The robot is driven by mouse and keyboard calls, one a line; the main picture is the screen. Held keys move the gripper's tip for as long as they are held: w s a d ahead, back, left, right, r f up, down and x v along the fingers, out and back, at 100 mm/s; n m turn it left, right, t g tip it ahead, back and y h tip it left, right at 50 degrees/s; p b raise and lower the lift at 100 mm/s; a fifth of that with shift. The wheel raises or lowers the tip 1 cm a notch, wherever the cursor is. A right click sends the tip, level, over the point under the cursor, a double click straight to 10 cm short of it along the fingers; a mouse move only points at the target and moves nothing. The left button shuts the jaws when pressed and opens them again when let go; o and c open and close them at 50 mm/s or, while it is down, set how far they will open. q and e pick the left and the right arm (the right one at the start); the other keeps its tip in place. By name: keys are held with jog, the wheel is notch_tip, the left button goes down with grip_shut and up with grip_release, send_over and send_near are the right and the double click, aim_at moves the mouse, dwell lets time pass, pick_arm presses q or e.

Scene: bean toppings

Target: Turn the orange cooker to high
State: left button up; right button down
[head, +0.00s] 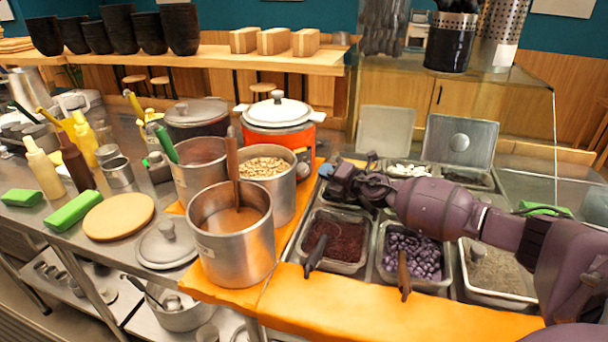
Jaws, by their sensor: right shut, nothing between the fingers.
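The orange cooker (318,137) stands at the back of the counter with its white lid (277,110) on. A small grey patch shows low on its right front side, too small to tell any dial setting. The steel pot of beans hides part of its front. My right gripper (329,171) reaches in from the right over the topping trays, just to the right of the cooker's lower front. It is shut and empty, and appears apart from the cooker. My left gripper is out of view.
A steel pot of beans (282,200), a pot of brown liquid with a ladle (246,262) and another steel pot (188,182) crowd the front left of the cooker. Trays of red beans (338,237) and purple beans (420,249) lie below my right arm. A dark cooker (195,115) stands left.

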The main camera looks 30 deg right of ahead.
aim_at(302, 170)
jog(key=x, duration=0.2)
jog(key=d+b+x, duration=0.1)
jog(key=x, duration=0.1)
jog(key=shift+w+a+r, duration=0.1)
jog(key=shift+w, duration=0.2)
jog(key=shift+w+r, duration=0.1)
jog(key=shift+w, duration=0.05)
jog(key=shift+r, duration=0.25)
jog(key=shift+r, duration=0.2)
jog(key=shift+f, duration=0.1)
jog(key=shift+d+f, duration=0.2)
jog(key=shift+f, duration=0.45)
